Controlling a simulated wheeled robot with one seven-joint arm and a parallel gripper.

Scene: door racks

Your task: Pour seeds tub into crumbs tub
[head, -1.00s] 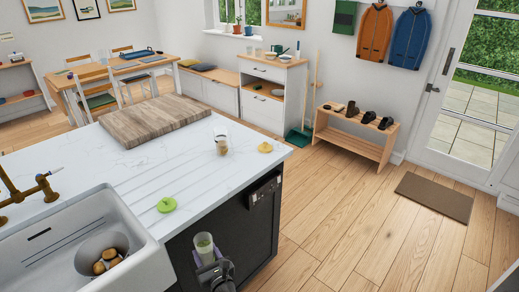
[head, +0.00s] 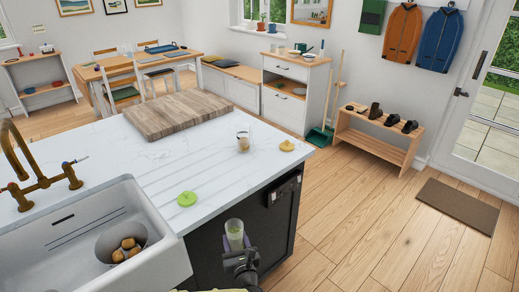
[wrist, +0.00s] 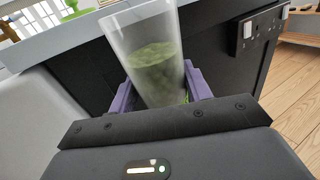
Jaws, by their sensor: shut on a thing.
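My gripper (head: 236,249) is shut on a clear tub of green seeds (head: 234,228), in front of the counter's dark side and near its edge. In the wrist view, purple fingers (wrist: 162,98) hold the seeds tub (wrist: 150,45) on both sides. It is open-topped, looks roughly upright and is filled partway. A second clear tub, with beige crumbs (head: 243,142) low inside, stands upright on the white counter, farther back and apart from my gripper.
A wooden board (head: 175,112) lies at the counter's back. A white sink (head: 165,258) with brown lumps inside and a brass tap (head: 45,183) are at left. The counter (head: 215,175) between the green lid and the crumbs tub is clear. Open floor lies to the right.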

